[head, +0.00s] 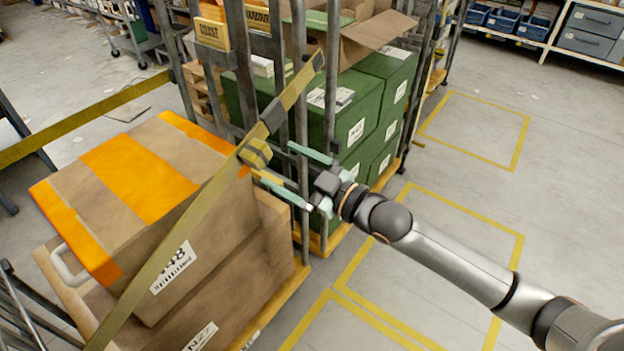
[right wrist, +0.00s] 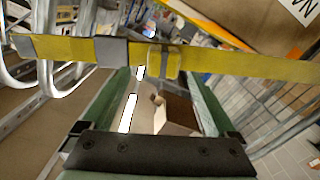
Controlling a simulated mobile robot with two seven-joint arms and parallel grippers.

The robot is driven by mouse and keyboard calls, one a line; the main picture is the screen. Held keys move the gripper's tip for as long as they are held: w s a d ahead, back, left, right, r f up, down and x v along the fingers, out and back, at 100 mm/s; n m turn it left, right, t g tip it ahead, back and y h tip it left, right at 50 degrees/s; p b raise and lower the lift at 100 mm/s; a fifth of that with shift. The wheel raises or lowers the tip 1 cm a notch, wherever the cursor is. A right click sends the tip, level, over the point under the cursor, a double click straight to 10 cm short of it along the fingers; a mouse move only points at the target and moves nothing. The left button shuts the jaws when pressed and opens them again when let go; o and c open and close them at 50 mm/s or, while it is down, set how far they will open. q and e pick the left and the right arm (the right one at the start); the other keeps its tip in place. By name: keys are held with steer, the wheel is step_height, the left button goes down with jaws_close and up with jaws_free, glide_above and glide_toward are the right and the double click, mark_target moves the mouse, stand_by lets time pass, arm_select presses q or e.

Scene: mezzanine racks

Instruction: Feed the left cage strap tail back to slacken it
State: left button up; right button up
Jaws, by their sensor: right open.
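The yellow strap (head: 190,215) runs taut on a slant across the front of the left cage, over brown cartons (head: 215,265). A small yellow buckle (head: 255,153) sits on it, below a dark grey sleeve (head: 272,118). My right gripper (head: 276,164) is open, its pale green fingers on either side of the buckle's level and pointing at it. In the right wrist view the strap (right wrist: 230,65) crosses at the fingertips, with the buckle (right wrist: 164,62) between them and the grey sleeve (right wrist: 110,52) to the left. I cannot tell contact, or a separate loose tail. My left gripper is out of view.
Green boxes (head: 365,105) stand in the cage behind, close to the gripper, with upright grey bars (head: 301,80) between. Another yellow strap (head: 85,122) stretches at the left. The floor at right, with yellow outlines (head: 475,92), is clear.

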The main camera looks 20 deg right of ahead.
steer(key=v, duration=0.7)
steer(key=shift+b, duration=0.35)
steer(key=s+f+m+g+h, duration=0.1)
steer(key=s+f+m+h, duration=0.1)
steer(key=s+f, duration=0.4)
steer(key=s+d+f+m+g+h, duration=0.1)
steer(key=s+f, duration=0.5)
steer(key=f, duration=0.9)
steer(key=s+d+f+m+g+h, duration=0.1)
steer(key=s+f+m+g+h, duration=0.2)
steer(key=f, duration=0.7)
steer(key=s+m+h, duration=0.2)
steer(key=s+m, duration=0.1)
steer(key=shift+s+f+m, duration=0.2)
steer(key=shift+s+m, duration=0.1)
